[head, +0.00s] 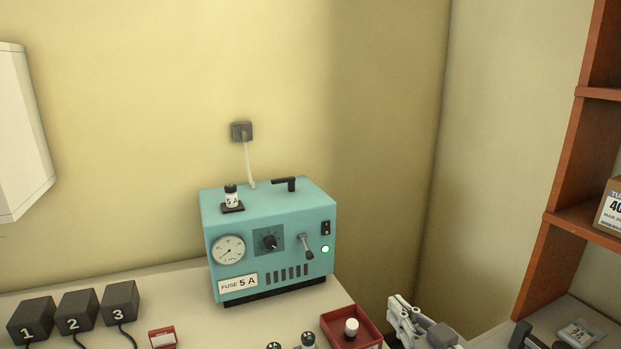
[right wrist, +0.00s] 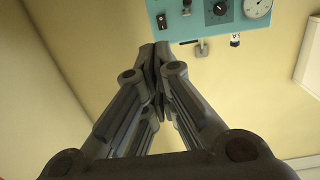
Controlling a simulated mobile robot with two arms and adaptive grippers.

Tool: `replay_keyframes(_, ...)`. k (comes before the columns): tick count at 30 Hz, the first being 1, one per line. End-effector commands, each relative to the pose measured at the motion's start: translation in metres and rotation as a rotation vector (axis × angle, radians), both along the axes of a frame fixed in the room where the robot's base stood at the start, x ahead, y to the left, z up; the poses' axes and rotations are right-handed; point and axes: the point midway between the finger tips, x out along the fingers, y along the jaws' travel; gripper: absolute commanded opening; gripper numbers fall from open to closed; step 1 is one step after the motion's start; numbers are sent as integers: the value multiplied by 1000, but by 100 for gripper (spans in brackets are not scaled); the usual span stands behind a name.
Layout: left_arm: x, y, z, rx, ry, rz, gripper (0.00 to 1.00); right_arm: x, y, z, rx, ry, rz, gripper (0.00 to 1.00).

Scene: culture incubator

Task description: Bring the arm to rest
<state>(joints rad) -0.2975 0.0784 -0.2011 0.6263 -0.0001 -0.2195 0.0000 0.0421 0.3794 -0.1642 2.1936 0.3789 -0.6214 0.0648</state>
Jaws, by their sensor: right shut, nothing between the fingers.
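My right gripper (head: 408,318) shows at the lower edge of the head view, to the right of the red tray. In the right wrist view its fingers (right wrist: 155,52) are together with nothing between them. My left gripper is in neither view.
A red tray (head: 368,340) with a white-topped item stands at the bench's front right. Small dark-capped fuses (head: 308,340) are left of it. Black blocks numbered 1 (head: 32,318), 2 (head: 78,311) and 3 (head: 120,302) stand at left. An orange shelf (head: 560,240) rises at right.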

Motion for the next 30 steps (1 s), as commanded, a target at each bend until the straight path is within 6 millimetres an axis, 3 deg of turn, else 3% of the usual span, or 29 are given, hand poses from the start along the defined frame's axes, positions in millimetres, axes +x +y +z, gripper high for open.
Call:
replay_keyframes(7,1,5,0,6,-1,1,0,-35,0,-68,-72,210,-34,0)
replay_keyframes(11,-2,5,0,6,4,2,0,-68,-3,-112,-122,365,-58,0)
replay_keyframes(18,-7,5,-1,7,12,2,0,-172,-20,-199,-243,758,-127,0)
replay_keyframes(22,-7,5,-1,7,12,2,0,-228,-30,-226,-292,942,-159,0)
replay_keyframes(27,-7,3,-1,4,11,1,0,-296,-41,-245,-345,1155,-196,0)
replay_keyframes(30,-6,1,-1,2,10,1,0,-288,-41,-269,-351,1164,-194,0)
